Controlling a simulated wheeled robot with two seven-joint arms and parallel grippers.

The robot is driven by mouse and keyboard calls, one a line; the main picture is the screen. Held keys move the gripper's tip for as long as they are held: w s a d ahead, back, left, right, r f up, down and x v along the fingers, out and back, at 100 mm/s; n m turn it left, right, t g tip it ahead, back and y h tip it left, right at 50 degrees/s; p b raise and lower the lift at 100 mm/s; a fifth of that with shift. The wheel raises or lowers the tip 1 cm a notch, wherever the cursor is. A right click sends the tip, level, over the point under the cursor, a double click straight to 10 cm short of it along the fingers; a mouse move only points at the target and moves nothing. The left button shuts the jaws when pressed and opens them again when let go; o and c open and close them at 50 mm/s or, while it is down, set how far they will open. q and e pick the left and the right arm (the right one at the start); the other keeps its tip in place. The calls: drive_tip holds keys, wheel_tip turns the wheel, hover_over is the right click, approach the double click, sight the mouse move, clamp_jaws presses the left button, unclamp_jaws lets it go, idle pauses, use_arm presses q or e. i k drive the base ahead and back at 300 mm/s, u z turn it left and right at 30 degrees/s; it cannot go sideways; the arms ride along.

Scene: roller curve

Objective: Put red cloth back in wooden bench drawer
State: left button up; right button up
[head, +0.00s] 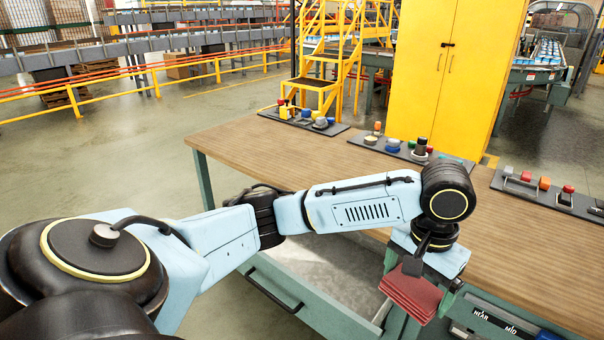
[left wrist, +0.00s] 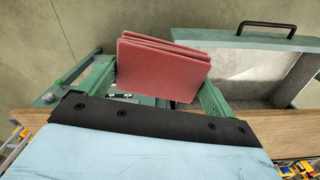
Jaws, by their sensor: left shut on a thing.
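The red cloth (head: 412,290) is a folded stack held in my left gripper (head: 420,283), just in front of the bench's front edge. In the left wrist view the cloth (left wrist: 160,66) sits between the two green fingers of my left gripper (left wrist: 158,82). The wooden bench (head: 300,150) has a green frame. Its drawer (head: 330,312) is pulled open, with a dark handle (head: 272,290) on its front. The cloth is to the right of the open drawer in the head view. In the left wrist view the drawer (left wrist: 245,42) is to the right of the cloth. My right gripper is not in view.
Panels with coloured knobs and buttons (head: 310,120) line the bench's back edge. Another drawer (head: 485,325) with tools shows at the lower right. A yellow cabinet (head: 440,70) stands behind the bench. The bench top's middle is clear. My left arm hides part of the open drawer.

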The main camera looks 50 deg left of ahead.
sight(337, 288)
drive_tip(key=u, duration=1.1)
drive_tip(key=i, duration=1)
